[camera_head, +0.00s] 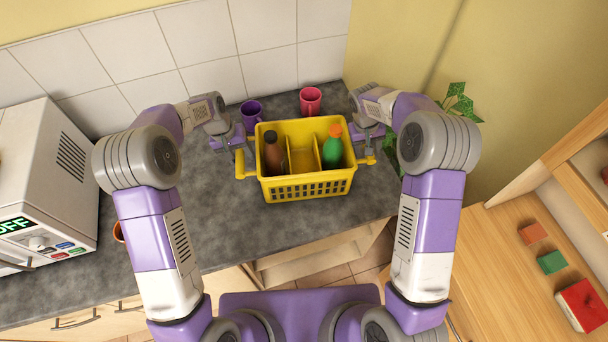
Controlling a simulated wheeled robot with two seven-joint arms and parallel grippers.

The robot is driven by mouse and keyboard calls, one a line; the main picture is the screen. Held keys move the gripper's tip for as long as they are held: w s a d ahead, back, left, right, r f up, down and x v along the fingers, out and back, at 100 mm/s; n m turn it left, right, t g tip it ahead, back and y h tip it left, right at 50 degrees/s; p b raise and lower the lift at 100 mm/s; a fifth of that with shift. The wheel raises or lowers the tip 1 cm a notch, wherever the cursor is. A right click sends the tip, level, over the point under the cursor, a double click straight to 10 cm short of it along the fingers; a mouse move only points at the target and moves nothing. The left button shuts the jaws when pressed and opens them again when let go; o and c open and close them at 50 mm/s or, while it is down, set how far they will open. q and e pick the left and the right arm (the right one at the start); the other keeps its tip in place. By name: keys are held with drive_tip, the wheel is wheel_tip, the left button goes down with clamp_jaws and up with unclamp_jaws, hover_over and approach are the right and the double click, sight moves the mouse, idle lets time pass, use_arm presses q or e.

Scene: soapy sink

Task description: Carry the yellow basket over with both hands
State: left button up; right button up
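The yellow basket (306,187) is in the middle of the head view, over the grey counter, with its front side near the counter's front edge. It holds a brown bottle with a dark cap (273,152) on the left and a green bottle with an orange cap (332,148) on the right, split by yellow dividers. My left gripper (241,152) is at the basket's left handle. My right gripper (366,146) is at the right handle. The fingertips are small and partly hidden, so their grip on the handles is unclear. I cannot tell whether the basket touches the counter.
A purple mug (251,112) and a pink mug (311,100) stand behind the basket by the tiled wall. A white microwave (45,180) stands at the left. A green plant (460,102) is at the right. A wooden unit (510,270) with colored blocks is at lower right. The counter left of the basket is mostly clear.

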use_arm(q)
drive_tip(key=shift+r, duration=0.15)
drive_tip(key=r, duration=0.3)
drive_tip(key=a+r, duration=0.1)
drive_tip(key=r, duration=0.3)
drive_tip(key=a+r, duration=0.1)
drive_tip(key=r, duration=0.3)
drive_tip(key=shift+a+r, duration=0.2)
drive_tip(key=shift+r, duration=0.05)
use_arm(e)
drive_tip(key=r, duration=0.4)
drive_tip(key=a+r, duration=0.1)
drive_tip(key=r, duration=0.3)
drive_tip(key=a+r, duration=0.1)
drive_tip(key=r, duration=0.2)
drive_tip(key=shift+s+a+r, duration=0.1)
drive_tip(key=shift+a+r, duration=0.05)
drive_tip(key=shift+r, duration=0.25)
use_arm(q)
drive_tip(key=o, duration=0.7)
drive_tip(key=a+p, duration=0.1)
drive_tip(key=a, duration=0.4)
drive_tip(key=shift+s, duration=0.15)
use_arm(e)
drive_tip(key=shift+r, duration=0.55)
